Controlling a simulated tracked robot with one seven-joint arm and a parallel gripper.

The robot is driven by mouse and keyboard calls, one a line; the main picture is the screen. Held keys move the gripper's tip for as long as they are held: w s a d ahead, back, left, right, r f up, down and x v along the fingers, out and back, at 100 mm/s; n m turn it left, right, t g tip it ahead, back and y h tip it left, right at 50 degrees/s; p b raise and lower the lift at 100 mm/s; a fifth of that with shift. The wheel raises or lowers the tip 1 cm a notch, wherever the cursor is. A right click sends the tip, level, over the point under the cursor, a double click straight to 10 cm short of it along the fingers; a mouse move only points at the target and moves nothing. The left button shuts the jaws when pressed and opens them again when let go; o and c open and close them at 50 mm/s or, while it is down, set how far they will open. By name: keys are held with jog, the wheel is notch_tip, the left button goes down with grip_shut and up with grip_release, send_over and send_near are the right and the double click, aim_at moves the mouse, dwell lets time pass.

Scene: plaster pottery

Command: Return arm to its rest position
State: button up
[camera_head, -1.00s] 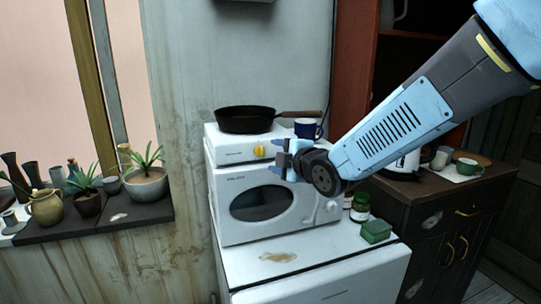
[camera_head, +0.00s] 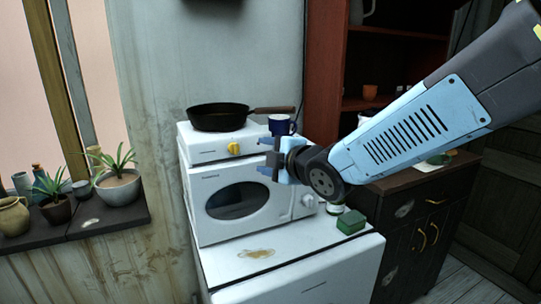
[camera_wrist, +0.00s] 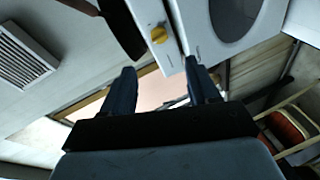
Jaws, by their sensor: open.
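My gripper (camera_head: 270,158) is open and empty in the head view, at the end of my blue and grey arm. It shows in front of the upper right of the white microwave (camera_head: 228,196), just below the dark blue mug (camera_head: 281,125). In the wrist view my two dark fingers (camera_wrist: 160,90) stand apart with nothing between them. Beyond them, the wrist view shows the yellow knob (camera_wrist: 158,35) and the microwave's dark window (camera_wrist: 232,15), tilted. My arm hides part of the cabinet on the right.
A black frying pan (camera_head: 219,116) sits on the small white cooker (camera_head: 205,145) on top of the microwave. A green box (camera_head: 351,222) lies on the white appliance (camera_head: 300,262) below. Potted plants (camera_head: 118,182) stand on the left sill. A dark cabinet (camera_head: 405,245) is at right.

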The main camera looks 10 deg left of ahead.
jog(key=s+d+m+h, duration=0.2)
jog(key=d+m+h, duration=0.8)
jog(key=d, duration=0.9)
jog(key=s+d+f+m+g, duration=0.1)
jog(key=s+d+m+g, duration=0.5)
jog(key=s+d+m, duration=0.6)
jog(key=shift+s+d+m, duration=0.15)
jog(key=shift+s+m, duration=0.75)
jog(key=shift+s, duration=0.3)
jog(key=shift+f, duration=0.1)
